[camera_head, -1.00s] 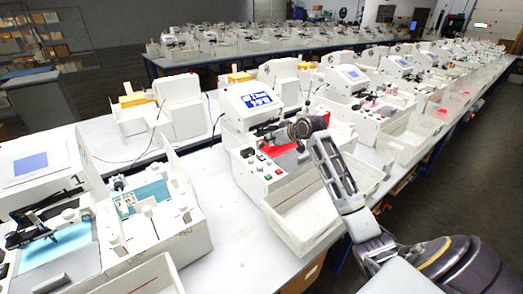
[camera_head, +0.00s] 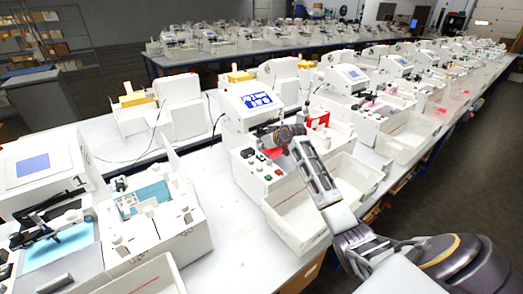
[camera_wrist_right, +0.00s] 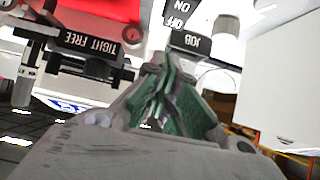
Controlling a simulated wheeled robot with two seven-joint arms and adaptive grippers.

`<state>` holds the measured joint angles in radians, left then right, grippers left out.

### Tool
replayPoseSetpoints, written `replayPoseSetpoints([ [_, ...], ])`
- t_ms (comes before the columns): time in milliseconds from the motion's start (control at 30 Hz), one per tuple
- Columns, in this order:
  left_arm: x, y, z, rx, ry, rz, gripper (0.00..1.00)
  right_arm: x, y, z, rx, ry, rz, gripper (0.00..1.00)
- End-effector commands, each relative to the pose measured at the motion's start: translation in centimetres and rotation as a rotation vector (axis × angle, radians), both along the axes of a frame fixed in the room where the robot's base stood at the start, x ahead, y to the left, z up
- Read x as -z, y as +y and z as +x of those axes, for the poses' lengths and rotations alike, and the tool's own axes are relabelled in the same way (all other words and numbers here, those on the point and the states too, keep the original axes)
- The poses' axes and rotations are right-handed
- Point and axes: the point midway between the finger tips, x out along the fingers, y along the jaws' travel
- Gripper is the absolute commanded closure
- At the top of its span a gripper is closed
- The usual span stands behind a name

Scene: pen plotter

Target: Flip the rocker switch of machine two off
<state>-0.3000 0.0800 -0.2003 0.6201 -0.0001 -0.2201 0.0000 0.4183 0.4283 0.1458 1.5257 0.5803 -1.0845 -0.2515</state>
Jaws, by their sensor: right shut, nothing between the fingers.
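Machine two (camera_head: 240,136), white with a blue-lit screen, stands mid-table in the head view. Its front panel carries a small black switch (camera_head: 248,153) and several coloured buttons. My right gripper (camera_head: 272,145) is over the machine, near the panel, partly hidden by my own wrist. In the right wrist view its green-padded fingers (camera_wrist_right: 166,100) are shut with nothing between them. They point at a panel with an OFF/ON label (camera_wrist_right: 180,14) and a black JOB plate (camera_wrist_right: 188,42) just past the tips. Contact and the rocker's position cannot be told. My left gripper is not in view.
A lever with a TIGHT FREE plate (camera_wrist_right: 90,43) and a red surface (camera_wrist_right: 100,10) lie left of the fingers. Machine one (camera_head: 35,165) stands at the left. An empty white bin (camera_head: 295,215) sits before machine two. Bare table (camera_head: 235,240) lies between the machines.

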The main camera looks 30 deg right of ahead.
Motion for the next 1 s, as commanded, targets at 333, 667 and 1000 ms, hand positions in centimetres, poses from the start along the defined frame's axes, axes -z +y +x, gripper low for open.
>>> replayPoseSetpoints([
  [333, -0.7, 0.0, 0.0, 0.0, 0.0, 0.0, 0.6, 3.5, 0.1, 0.4, 0.0, 0.002, 0.001, 1.0],
  [667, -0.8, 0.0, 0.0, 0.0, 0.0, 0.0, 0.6, 4.0, 0.0, 0.5, 0.0, 0.001, 0.0, 1.0],
  [1000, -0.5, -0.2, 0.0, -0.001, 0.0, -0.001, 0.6, 4.1, -0.7, 0.6, 0.0, 0.002, -0.002, 1.0],
])
